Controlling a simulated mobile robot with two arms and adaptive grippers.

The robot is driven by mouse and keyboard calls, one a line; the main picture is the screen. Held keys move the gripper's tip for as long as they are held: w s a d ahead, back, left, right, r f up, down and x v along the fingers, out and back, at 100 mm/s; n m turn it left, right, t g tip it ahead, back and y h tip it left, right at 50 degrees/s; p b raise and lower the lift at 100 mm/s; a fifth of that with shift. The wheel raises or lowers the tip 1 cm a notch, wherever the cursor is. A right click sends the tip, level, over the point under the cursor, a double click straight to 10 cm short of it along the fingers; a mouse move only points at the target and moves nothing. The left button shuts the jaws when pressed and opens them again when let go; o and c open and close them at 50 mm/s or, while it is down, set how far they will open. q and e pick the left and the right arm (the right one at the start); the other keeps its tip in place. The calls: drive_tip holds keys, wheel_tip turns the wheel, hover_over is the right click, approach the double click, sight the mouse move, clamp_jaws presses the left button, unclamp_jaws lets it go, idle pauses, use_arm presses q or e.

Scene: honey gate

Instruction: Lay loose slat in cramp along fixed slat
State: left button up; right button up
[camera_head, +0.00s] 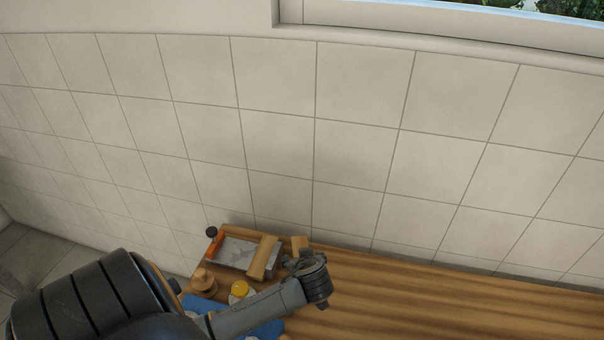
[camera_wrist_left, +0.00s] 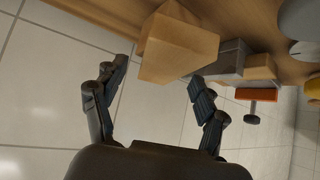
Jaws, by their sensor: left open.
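The cramp (camera_head: 240,252) is a grey metal plate with an orange bar and black knob at its left end, at the back left of the bench in the head view. A wooden slat (camera_head: 263,258) lies across its right part. A second wooden piece (camera_head: 299,244) stands just right of it; I cannot tell for sure which is loose. My left gripper (camera_head: 293,263) is beside these pieces. In the left wrist view my left gripper (camera_wrist_left: 158,76) is open and empty, with a wooden block (camera_wrist_left: 178,48) ahead of its fingertips. The right gripper is out of view.
The wooden bench top (camera_head: 430,305) is clear to the right. A tiled wall (camera_head: 350,150) rises behind.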

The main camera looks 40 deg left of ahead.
use_arm(q)
drive_tip(key=shift+w+a+f, duration=0.2)
drive_tip(key=shift+f, duration=0.05)
drive_tip(key=c, duration=1.4)
drive_tip(key=shift+r, duration=0.2)
drive_tip(key=shift+r, duration=0.25)
wheel_tip(320, 180, up, 2)
drive_tip(key=shift+r+p, duration=0.15)
drive_tip(key=shift+p, duration=0.2)
drive_tip(key=s+d+r, duration=0.1)
drive_tip(key=s+r, duration=0.2)
drive_tip(key=s, duration=0.1)
drive_tip(key=s+d+r, duration=0.2)
drive_tip(key=s+r, duration=0.1)
drive_tip(key=s, duration=0.2)
drive_tip(key=s+d+r+p, duration=0.1)
drive_tip(key=s+r, duration=0.3)
drive_tip(key=shift+s+d, duration=0.15)
drive_tip(key=shift+d, duration=0.05)
